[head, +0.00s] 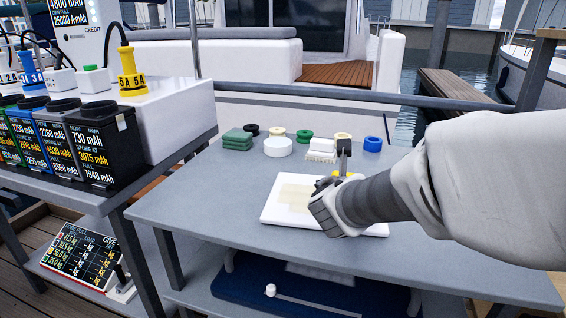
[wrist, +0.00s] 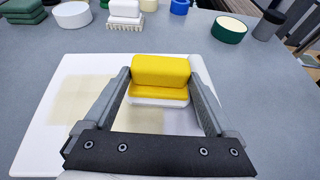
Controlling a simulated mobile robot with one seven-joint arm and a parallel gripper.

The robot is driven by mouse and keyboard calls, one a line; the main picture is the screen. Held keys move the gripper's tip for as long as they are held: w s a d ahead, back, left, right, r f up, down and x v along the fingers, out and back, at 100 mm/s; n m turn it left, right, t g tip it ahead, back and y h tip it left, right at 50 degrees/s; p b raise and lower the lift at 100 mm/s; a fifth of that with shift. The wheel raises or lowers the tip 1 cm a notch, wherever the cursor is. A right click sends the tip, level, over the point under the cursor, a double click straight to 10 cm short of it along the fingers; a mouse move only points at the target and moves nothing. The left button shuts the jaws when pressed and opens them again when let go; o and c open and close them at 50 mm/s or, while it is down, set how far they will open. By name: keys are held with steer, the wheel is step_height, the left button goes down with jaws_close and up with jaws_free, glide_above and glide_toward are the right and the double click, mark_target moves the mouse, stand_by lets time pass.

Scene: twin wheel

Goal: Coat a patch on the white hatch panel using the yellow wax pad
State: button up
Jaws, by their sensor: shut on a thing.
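The white hatch panel (head: 276,212) lies flat on the grey table, and fills the lower part of the wrist view (wrist: 42,145). A pale beige patch (wrist: 80,98) shows on its left half, and more beige shows between my fingers. My gripper (wrist: 160,78) is shut on the yellow wax pad (wrist: 160,70), one finger on each side. The pad is over the far right part of the panel; I cannot tell whether its underside touches it. In the head view my gripper (head: 343,165) partly hides the pad and the panel's right side.
Behind the panel stand folded green cloths (head: 237,139), a white round tub (head: 278,146), a white brush (head: 321,150), a blue roll (head: 373,144) and several small round tins. The table's front left (head: 200,210) is clear. Battery boxes (head: 105,145) stand on the left bench.

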steer(key=shift+w+d+f+b, duration=0.1)
steer(key=shift+w+d+b, duration=0.1)
steer(key=shift+w, duration=0.4)
steer(key=shift+w+d+f+b, duration=0.1)
steer(key=shift+w+b, duration=0.05)
steer(key=shift+w, duration=0.4)
steer(key=shift+w+a+r+p, duration=0.1)
steer(key=shift+w+a+p, duration=0.25)
steer(key=shift+a, duration=0.7)
steer(key=shift+w+a+r+p, duration=0.1)
steer(key=shift+w+a+p, duration=0.2)
steer(key=shift+a, duration=0.7)
steer(key=shift+w+a+r+p, duration=0.1)
steer(key=shift+w+a+p, duration=0.25)
steer(key=shift+a, duration=0.7)
steer(key=shift+w+a+f+p, duration=0.1)
steer(key=shift+w+a+p, duration=0.25)
steer(key=shift+a, duration=1.05)
steer(key=shift+w+a+p, duration=0.2)
steer(key=shift+w+a, duration=0.2)
steer(key=shift+a, duration=1.05)
steer(key=shift+w+a+f+p, duration=0.1)
steer(key=shift+w+a+p, duration=0.25)
steer(key=shift+a, duration=1.05)
step_height(320, 180, up, 6)
steer(key=p, duration=0.5)
steer(key=shift+w+r, duration=0.1)
steer(key=shift+r, duration=0.1)
